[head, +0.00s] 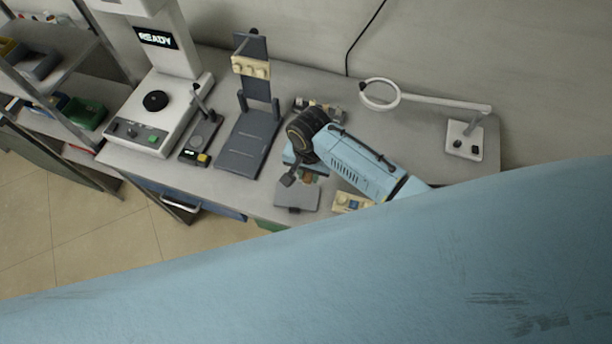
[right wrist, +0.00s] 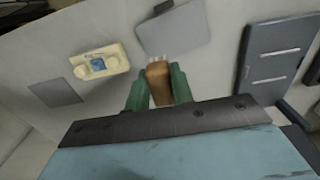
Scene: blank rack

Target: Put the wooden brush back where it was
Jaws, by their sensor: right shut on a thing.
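The wooden brush (right wrist: 157,84) has a brown handle and pale bristles. In the right wrist view it stands between the green fingers of my right gripper (right wrist: 158,90), which is shut on it, with the bristle end pointing toward a grey plate (right wrist: 174,32). In the head view a bit of brown (head: 308,178) shows at my right gripper (head: 305,174), just behind the grey plate (head: 297,196). I cannot tell whether the brush touches the bench. My left gripper is out of view.
A cream block with a blue middle (head: 352,202) lies right of the plate. A ring magnifier (head: 380,95) stands at the back right.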

